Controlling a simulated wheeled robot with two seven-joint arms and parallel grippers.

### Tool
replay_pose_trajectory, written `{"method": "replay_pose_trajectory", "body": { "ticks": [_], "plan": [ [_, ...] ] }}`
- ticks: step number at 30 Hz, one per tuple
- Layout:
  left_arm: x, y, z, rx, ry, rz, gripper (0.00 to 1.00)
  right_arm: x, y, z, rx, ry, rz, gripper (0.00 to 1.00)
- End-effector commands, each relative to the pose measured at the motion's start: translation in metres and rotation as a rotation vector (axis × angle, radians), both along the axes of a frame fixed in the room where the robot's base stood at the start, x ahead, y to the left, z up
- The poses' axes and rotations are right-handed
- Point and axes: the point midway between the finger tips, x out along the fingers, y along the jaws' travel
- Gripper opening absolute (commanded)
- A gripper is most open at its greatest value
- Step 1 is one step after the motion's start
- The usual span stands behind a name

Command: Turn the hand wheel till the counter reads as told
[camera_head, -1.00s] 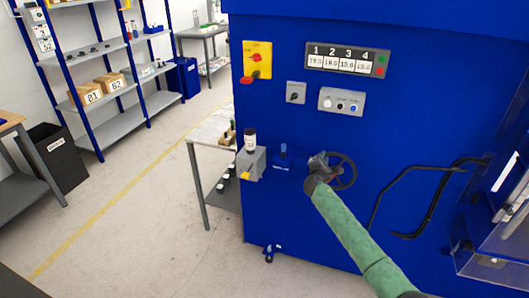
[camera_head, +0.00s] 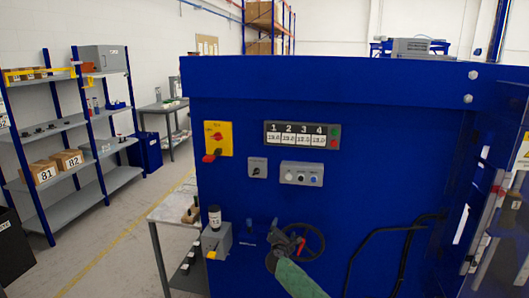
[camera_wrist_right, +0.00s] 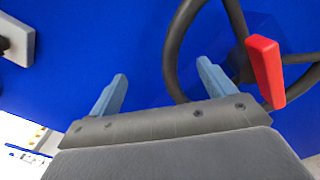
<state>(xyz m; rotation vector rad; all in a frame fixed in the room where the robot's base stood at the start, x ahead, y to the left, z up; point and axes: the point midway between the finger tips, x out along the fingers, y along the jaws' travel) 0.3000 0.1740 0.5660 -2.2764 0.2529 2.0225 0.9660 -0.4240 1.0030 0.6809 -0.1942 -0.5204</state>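The black hand wheel (camera_head: 318,236) is on the front of the blue machine, low and right of centre. It also shows in the right wrist view (camera_wrist_right: 174,50), with a red handle (camera_wrist_right: 266,70) on its rim side. The counter (camera_head: 296,135) above has windows numbered 1 to 4; its digits are too small to read surely. My right gripper (camera_wrist_right: 162,85) is open, its two blue-grey fingers apart with nothing between them. The right finger overlaps the wheel's rim in view; I cannot tell whether it touches. In the head view my right gripper (camera_head: 292,238) is at the wheel's left side. My left gripper is not in view.
The blue machine (camera_head: 380,90) carries a red switch on a yellow plate (camera_head: 218,138), a small knob box (camera_head: 257,168) and a button box (camera_head: 301,174). A grey box with a bottle (camera_head: 214,216) projects left of the wheel. Black bent bars (camera_head: 380,232) are to the right.

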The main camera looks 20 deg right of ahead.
Motion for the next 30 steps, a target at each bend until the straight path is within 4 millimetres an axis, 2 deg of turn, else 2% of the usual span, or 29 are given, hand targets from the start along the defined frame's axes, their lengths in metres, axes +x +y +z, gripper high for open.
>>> {"method": "replay_pose_trajectory", "body": {
  "ticks": [17, 30],
  "plan": [
    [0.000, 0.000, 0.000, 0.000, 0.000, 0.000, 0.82, -0.002, -0.003, -0.003, -0.001, 0.004, -0.005, 0.82],
    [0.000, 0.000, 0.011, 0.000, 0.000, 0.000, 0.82, -0.024, 0.011, -0.003, -0.002, 0.005, -0.005, 0.82]
  ]
}}
